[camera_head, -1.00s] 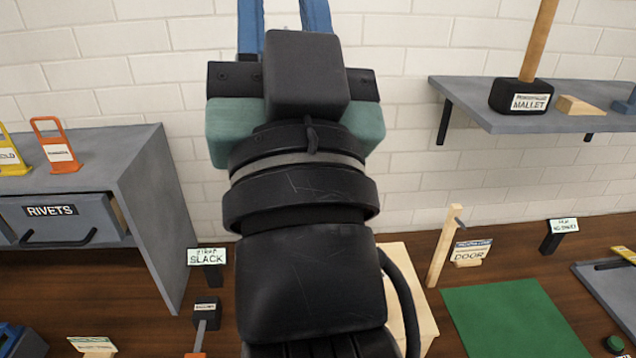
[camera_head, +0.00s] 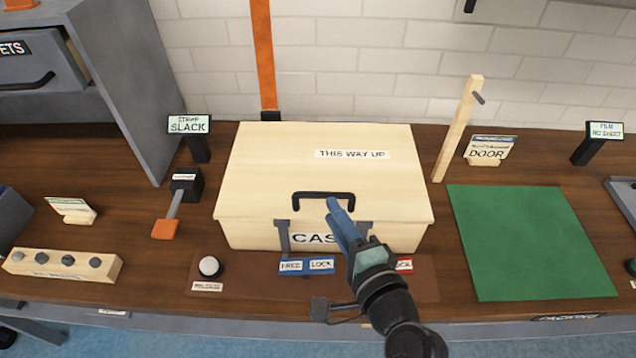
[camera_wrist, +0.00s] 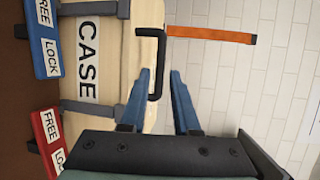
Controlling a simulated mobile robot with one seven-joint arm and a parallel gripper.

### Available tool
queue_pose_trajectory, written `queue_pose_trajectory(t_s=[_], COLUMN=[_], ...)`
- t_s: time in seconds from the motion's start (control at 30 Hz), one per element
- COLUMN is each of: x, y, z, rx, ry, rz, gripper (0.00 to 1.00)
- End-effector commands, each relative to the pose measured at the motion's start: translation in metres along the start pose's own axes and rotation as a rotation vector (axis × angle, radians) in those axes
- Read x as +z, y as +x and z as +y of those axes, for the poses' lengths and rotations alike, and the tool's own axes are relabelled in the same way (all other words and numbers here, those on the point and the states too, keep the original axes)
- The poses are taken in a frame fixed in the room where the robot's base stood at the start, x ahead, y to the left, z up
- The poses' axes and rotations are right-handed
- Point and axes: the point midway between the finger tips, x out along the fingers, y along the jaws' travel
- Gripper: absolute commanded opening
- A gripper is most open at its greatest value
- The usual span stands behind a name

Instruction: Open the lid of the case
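The pale wooden case (camera_head: 260,180) sits on the workbench with its lid down, labelled "THIS WAY UP" on top. A black handle (camera_head: 300,203) is on the lid near the front edge; it also shows in the wrist view (camera_wrist: 152,32). Two grey latch straps (camera_head: 284,238) cross the front, above a blue FREE/LOCK plate (camera_head: 306,266) and a red one (camera_head: 404,265) partly hidden by my arm. My gripper (camera_head: 334,206) is over the front edge by the handle. In the wrist view its blue fingers (camera_wrist: 165,72) are apart, the handle near the left fingertip; contact is unclear.
An orange strap (camera_head: 264,60) hangs on the wall behind the case. A wooden post (camera_head: 457,130) and DOOR sign (camera_head: 487,150) stand to the right, beside a green mat (camera_head: 530,240). A SLACK sign (camera_head: 189,125), a small lever (camera_head: 176,205) and a white knob (camera_head: 209,266) are left.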

Motion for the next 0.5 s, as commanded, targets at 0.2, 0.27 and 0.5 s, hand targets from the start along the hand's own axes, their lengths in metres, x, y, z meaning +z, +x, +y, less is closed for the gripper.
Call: queue_pose_trajectory(t_s=[0.2,0.27,0.5], x=[0.001,0.001,0.000], y=[0.049,0.060,0.087], z=[-0.003,-0.002,-0.001], rx=[-0.001,-0.001,-0.001], ry=[-0.004,-0.004,-0.005], rz=[-0.002,-0.002,0.001], gripper=[0.30,0.30,0.30])
